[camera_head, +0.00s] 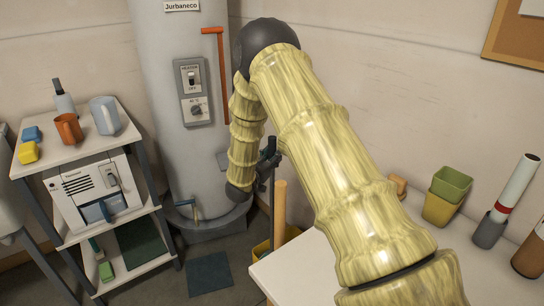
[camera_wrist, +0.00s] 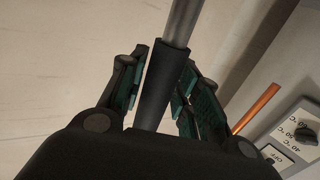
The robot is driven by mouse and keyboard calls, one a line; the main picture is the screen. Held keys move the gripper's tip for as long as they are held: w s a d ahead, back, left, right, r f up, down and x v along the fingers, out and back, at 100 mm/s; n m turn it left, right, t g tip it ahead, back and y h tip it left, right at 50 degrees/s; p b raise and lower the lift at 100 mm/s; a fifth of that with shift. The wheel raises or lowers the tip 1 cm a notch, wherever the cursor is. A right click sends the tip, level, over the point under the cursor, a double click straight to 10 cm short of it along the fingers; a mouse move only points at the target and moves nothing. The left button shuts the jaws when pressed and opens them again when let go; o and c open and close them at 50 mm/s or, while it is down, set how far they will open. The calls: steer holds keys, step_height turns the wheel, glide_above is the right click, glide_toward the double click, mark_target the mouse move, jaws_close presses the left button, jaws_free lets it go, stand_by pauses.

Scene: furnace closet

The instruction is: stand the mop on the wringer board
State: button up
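A grey pole with a black grip, seemingly the mop (camera_head: 272,208), stands upright behind the near table's left corner. Its lower end is hidden. My gripper (camera_head: 264,168) is at its top. In the wrist view the black grip (camera_wrist: 163,88) runs between the teal-padded fingers of my gripper (camera_wrist: 160,88). A pale gap shows between the left finger and the grip; the right pad lies close to or overlaps it. The fingers look open around it. A yellow thing (camera_head: 262,250), perhaps a bucket, shows low by the pole. I cannot identify the wringer board with certainty.
A water heater (camera_head: 185,100) stands behind, a shelf cart (camera_head: 70,155) at left. A dark mat (camera_head: 209,275) lies on the floor.

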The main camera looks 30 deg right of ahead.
steer(key=shift+o, duration=1.2)
steer(key=shift+a, duration=0.1)
steer(key=v, duration=1.1)
steer(key=shift+s+a, duration=0.2)
steer(key=shift+a, duration=0.15)
steer(key=x, duration=1.2)
steer(key=shift+r, duration=0.2)
steer(key=shift+s+a+f, duration=0.1)
